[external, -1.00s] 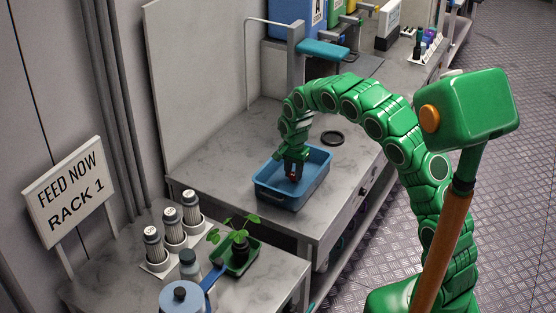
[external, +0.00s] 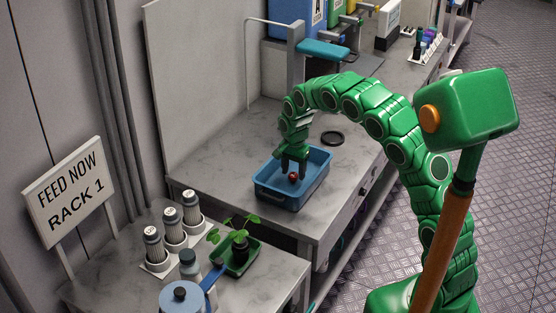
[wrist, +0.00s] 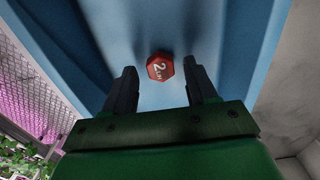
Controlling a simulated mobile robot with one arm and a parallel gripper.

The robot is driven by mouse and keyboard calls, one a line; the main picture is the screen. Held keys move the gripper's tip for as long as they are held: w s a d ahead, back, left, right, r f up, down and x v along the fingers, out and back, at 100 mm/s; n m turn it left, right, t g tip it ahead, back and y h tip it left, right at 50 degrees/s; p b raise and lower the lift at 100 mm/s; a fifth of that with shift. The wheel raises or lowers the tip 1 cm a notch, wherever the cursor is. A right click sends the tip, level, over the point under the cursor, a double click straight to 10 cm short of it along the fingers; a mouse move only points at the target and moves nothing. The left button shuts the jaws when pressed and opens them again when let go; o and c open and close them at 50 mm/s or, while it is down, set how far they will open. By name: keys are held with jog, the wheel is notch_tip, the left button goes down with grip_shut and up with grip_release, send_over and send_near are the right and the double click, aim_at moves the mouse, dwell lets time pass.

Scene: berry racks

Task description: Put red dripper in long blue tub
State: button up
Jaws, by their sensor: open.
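The blue tub (external: 279,197) stands on the grey counter and also fills much of the wrist view (wrist: 230,30). The red dripper (external: 293,177) is inside the tub; in the wrist view the dripper (wrist: 160,67) shows a red hexagonal face marked with a white 2 against the blue floor. My gripper (external: 294,170) is open above the tub, reaching down into it. In the wrist view its two dark fingers (wrist: 163,85) stand apart, one on each side of the dripper, with gaps between them and it.
A black ring (external: 332,138) lies on the counter behind the tub. In front stand a green tray (external: 243,262) with a plant, several capped bottles (external: 173,229) and a blue watering can (external: 184,298). The counter left of the tub is clear.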

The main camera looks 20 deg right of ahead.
aim_at(295, 174)
notch_tip(295, 174, up, 11)
jog(key=shift+r, duration=0.15)
dwell(0.5)
jog(key=s+d+r+n, duration=0.3)
jog(key=s+d+r, duration=0.2)
jog(key=s+d, duration=0.55)
jog(key=s+d+r+n, duration=0.2)
jog(key=s+d+r, duration=0.3)
jog(key=s+d, duration=0.5)
jog(key=s+d+f+n+g, duration=0.1)
jog(key=s+d+f+n, duration=0.1)
jog(key=s, duration=0.9)
jog(key=s+d+f+n, duration=0.1)
jog(key=s+d+n, duration=0.1)
jog(key=s, duration=1)
jog(key=shift+s+d+f+g, duration=0.2)
jog(key=shift+d+f+g, duration=0.2)
jog(key=shift+d, duration=0.1)
